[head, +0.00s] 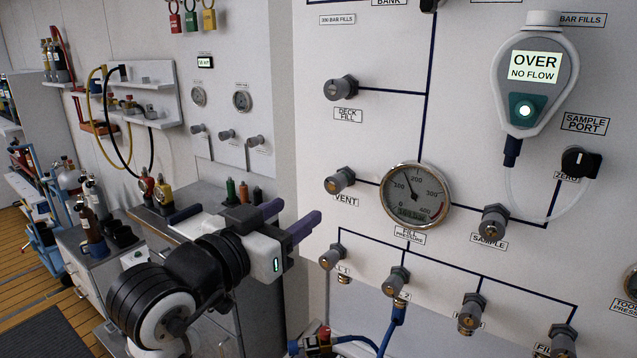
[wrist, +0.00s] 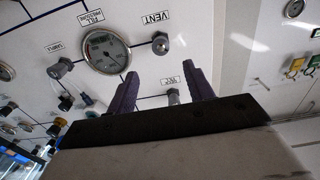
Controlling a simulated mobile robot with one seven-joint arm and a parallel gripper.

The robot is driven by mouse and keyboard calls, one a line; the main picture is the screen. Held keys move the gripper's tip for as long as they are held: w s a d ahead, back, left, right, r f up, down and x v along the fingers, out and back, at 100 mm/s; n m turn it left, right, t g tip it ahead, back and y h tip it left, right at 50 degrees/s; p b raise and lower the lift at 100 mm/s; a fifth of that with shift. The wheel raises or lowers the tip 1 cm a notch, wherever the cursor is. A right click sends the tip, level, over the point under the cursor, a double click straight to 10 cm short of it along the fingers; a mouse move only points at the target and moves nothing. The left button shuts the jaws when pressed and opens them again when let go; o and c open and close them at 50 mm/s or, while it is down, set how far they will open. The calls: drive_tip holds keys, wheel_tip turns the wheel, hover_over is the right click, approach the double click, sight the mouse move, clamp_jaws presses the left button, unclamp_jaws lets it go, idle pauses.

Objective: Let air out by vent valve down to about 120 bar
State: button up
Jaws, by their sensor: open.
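The vent valve (head: 342,180) is a grey knob above the VENT label, left of the fill pressure gauge (head: 416,195). The gauge needle points between 100 and 200; its small digital readout is too blurred to read. My gripper (head: 300,210) is open and empty in front of the panel, lower left of the vent valve and apart from it. In the wrist view, the open purple fingers (wrist: 161,74) show with the vent valve (wrist: 160,44) above the gap between them. The gauge (wrist: 106,51) is left of it there, and another knob (wrist: 173,97) shows between the fingers.
The deck fill valve (head: 341,88) is above the vent valve, and the sample valve (head: 495,221) is right of the gauge. A row of fill valves (head: 331,257) runs below, with a blue hose (head: 391,330). A meter (head: 534,70) reads OVER, NO FLOW. A side bench (head: 190,195) stands left.

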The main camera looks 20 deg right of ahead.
sight(332, 187)
drive_tip(key=p+x, duration=0.2)
drive_tip(key=x, duration=0.8)
drive_tip(key=shift+p, duration=0.35)
drive_tip(key=shift+w+d, duration=0.5)
drive_tip(key=shift+d, duration=0.05)
drive_tip(key=shift+c, duration=0.3)
drive_tip(key=c, duration=0.9)
drive_tip(key=shift+n+p, duration=0.65)
drive_tip(key=shift+n, duration=0.05)
drive_tip(key=o, duration=1)
drive_tip(key=shift+c, duration=0.2)
